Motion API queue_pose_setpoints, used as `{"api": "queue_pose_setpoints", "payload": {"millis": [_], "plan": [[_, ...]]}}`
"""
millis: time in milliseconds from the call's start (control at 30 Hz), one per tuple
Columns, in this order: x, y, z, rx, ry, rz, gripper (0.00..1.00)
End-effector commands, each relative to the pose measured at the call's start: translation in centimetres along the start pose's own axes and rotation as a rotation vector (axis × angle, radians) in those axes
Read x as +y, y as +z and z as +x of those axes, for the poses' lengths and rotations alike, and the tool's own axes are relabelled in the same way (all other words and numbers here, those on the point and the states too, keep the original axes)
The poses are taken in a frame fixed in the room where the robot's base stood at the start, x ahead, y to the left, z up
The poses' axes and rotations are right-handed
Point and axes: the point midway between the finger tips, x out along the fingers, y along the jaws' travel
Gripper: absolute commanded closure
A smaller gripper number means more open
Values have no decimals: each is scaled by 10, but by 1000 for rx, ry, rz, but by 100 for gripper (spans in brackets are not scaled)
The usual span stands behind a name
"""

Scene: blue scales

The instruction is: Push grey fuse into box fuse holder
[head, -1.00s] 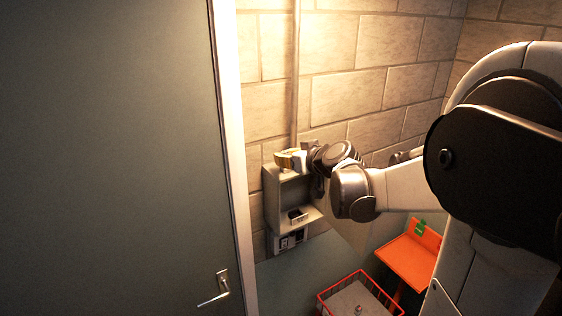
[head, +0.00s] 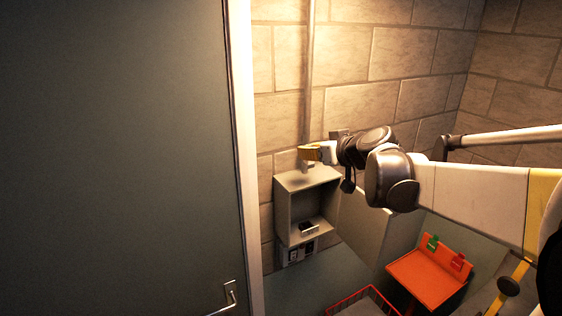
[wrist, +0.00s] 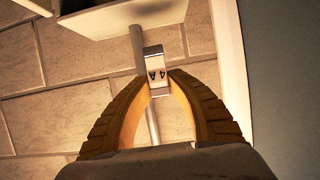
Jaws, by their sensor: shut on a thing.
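My gripper (head: 308,153) has yellow fingers and is just above the top of the wall box in the head view. In the wrist view my gripper (wrist: 158,80) is shut on the grey fuse (wrist: 154,64), a small light block marked "4A", held at the fingertips. The open grey box (head: 283,215) is mounted on the brick wall, its door (head: 362,225) swung out to the right. A small dark part (head: 308,228), likely the fuse holder, sits low inside it. The box's exact contents are too small to read.
A vertical pipe (head: 309,80) runs down the wall to the box. A grey door (head: 110,150) with a white frame stands at the left. An orange shelf (head: 425,278) with green and red tags and a red wire basket (head: 350,300) are below right.

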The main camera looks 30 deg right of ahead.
Motion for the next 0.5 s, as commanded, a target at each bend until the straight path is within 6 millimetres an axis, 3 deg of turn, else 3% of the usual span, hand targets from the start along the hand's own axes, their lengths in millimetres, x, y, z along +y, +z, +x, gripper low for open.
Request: {"api": "queue_pose_setpoints", "payload": {"millis": [100, 233, 500], "plan": [[14, -4, -30, 0, 4, 4, 100], [24, -10, -56, 0, 4, 2, 100], [34, -16, -82, 0, 1, 1, 100]]}}
